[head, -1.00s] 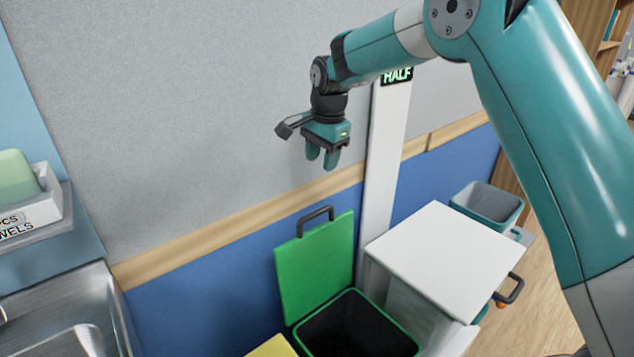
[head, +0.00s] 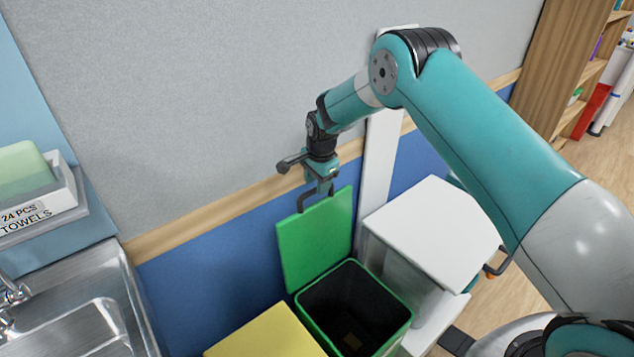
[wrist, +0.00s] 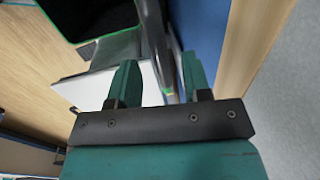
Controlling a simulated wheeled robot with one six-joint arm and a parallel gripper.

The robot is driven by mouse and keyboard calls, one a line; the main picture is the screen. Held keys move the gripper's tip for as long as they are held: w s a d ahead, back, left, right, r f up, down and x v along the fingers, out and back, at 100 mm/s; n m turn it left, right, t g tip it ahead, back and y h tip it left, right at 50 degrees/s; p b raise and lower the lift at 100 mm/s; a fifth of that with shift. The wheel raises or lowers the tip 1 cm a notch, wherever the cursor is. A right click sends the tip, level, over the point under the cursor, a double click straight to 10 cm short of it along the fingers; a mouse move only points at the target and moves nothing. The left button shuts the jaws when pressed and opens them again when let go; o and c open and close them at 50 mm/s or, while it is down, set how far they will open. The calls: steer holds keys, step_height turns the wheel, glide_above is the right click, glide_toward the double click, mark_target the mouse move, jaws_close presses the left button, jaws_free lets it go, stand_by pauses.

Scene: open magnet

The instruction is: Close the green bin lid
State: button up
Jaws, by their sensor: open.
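The green bin lid (head: 316,238) stands open and upright against the blue wall panel, behind the green bin (head: 402,331). The bin's mouth is open and its inside is dark.
A yellow lid (head: 265,335) lies flat left of the green bin. A white-topped bin (head: 432,222) stands to the right. A steel sink (head: 75,325) and a towel box (head: 40,205) are at the left. The wall with its wood rail (head: 205,219) is close behind.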

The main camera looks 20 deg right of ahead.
steer(key=shift+w+f, duration=0.1)
steer(key=shift+f, duration=0.7)
jaws_close()
